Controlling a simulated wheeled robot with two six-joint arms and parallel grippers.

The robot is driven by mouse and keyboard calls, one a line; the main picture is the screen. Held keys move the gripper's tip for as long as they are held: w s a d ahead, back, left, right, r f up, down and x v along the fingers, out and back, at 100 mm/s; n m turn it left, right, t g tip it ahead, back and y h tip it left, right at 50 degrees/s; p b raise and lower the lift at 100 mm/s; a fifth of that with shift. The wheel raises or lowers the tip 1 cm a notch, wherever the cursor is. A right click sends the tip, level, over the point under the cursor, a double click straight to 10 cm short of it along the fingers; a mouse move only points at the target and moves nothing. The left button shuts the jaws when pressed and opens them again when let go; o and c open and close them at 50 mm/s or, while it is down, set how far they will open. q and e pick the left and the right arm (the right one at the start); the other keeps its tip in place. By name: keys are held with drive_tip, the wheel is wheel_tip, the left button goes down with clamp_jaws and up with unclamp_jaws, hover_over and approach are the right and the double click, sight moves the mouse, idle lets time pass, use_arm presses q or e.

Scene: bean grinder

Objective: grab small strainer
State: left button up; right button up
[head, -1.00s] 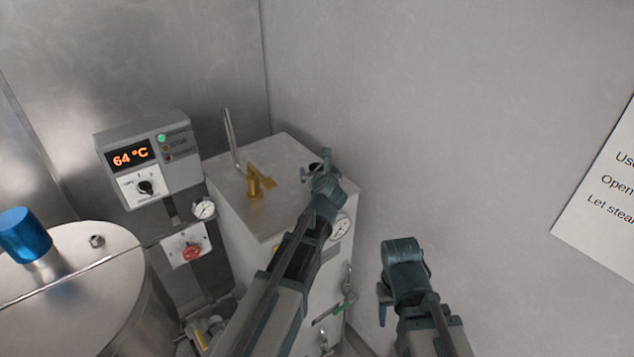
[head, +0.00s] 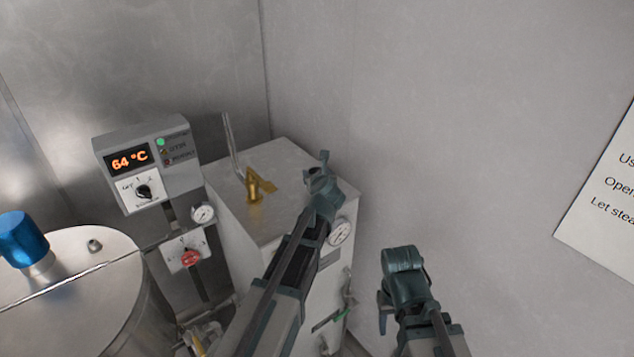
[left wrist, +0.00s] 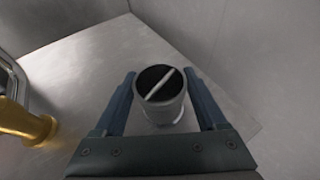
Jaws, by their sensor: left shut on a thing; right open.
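The small strainer (left wrist: 160,95) shows in the left wrist view as a grey metal cylinder with a dark round top and a light bar across it. My left gripper (left wrist: 160,77) has one finger on each side of it and is shut on it, over the cabinet top. In the head view my left gripper (head: 322,172) is at the cabinet's right rear part and hides the strainer. My right gripper (head: 403,262) is open, off to the right of the cabinet; its fingertips are hard to make out.
A brass valve (head: 254,188) and an upright metal pipe (head: 230,145) stand on the grey cabinet top (head: 272,157), left of my left gripper. A wall lies close behind and right. The control box (head: 150,165) and the blue-capped drum (head: 75,270) are left.

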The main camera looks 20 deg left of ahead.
use_arm(q)
drive_tip(key=shift+r, duration=0.1)
drive_tip(key=shift+r+p, duration=0.95)
drive_tip(key=shift+p, duration=0.05)
wheel_tip(320, 180, up, 2)
drive_tip(key=shift+r+p, duration=0.1)
drive_tip(key=shift+p, duration=0.95)
drive_tip(key=s+d, duration=0.9)
drive_tip(key=s, duration=0.4)
drive_tip(key=shift+r+p, duration=0.35)
drive_tip(key=shift+p, duration=0.1)
drive_tip(key=shift+s+d, duration=0.1)
